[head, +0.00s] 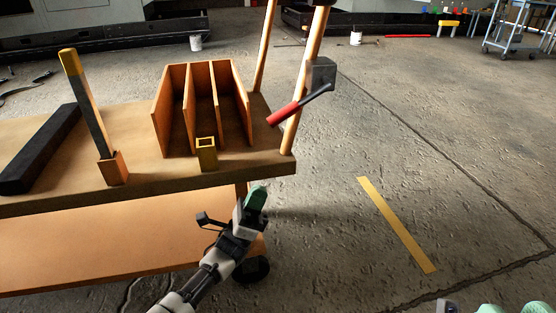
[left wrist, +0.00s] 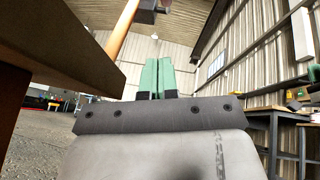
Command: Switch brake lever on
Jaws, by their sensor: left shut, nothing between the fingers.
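The brake lever has a red handle (head: 283,114) on a dark arm, joined to a grey box (head: 322,73) on the cart's front right wooden post. The handle slants down to the left, its end in front of the post. My left gripper (head: 256,197) is below the cart's top edge, apart from the lever, and is shut and empty. In the left wrist view its green fingers (left wrist: 158,76) are together, and the lever's box (left wrist: 145,13) shows above them. Green tips of my right gripper (head: 512,308) show at the bottom right edge, mostly cut off.
A yellow strip (head: 398,225) marks the floor. The floor right of the cart is clear.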

